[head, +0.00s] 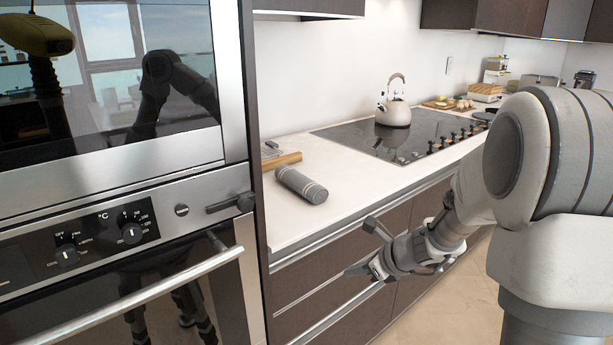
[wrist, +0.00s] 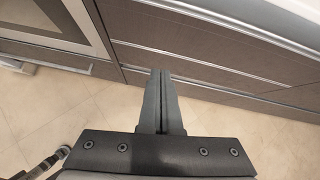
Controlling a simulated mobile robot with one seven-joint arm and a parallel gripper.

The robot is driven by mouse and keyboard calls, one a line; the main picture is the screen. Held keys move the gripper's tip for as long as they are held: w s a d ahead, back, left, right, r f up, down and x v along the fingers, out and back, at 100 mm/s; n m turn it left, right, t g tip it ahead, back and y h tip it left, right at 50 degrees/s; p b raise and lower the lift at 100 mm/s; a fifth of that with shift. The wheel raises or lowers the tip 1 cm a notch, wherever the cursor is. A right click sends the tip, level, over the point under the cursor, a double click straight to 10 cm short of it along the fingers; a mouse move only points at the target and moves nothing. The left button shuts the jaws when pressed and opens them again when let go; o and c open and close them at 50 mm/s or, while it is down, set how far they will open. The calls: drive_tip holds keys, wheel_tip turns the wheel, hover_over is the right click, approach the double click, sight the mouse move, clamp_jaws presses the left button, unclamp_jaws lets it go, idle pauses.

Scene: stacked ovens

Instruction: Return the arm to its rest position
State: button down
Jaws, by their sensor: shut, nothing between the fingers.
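My gripper (head: 366,270) hangs in front of the brown drawer fronts, below the counter edge, at the end of my grey arm. In the wrist view its two dark fingers (wrist: 161,76) lie together, with nothing held between them. They point toward the base of the drawers, with tiled floor around them. The gripper appears apart from the drawers and the ovens.
Stacked ovens stand at the left; the lower one has a long bar handle (head: 137,298) sticking out. The counter (head: 340,185) bears a grey cylinder (head: 301,185), a cooktop and a kettle (head: 393,112). Drawers (head: 330,275) run below. The tiled floor (wrist: 215,120) in front looks clear.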

drive_tip(key=s+a+r+n+g, duration=0.2)
drive_tip(key=s+a+r+n, duration=0.3)
drive_tip(key=s+r+n, duration=0.8)
drive_tip(key=s+d+r+n+h, duration=0.1)
drive_tip(key=s+d+n+h, duration=0.2)
drive_tip(key=s+n, duration=0.4)
drive_tip(key=s+d+n+h, duration=0.2)
drive_tip(key=s+n+h, duration=0.1)
drive_tip(key=s+n, duration=0.45)
wheel_tip(320, 180, up, 18)
drive_tip(key=p, duration=1.8)
drive_tip(key=shift+d+t, duration=0.15)
drive_tip(key=shift+t, duration=0.15)
drive_tip(key=shift+w+m, duration=0.1)
drive_tip(key=shift+m, duration=0.15)
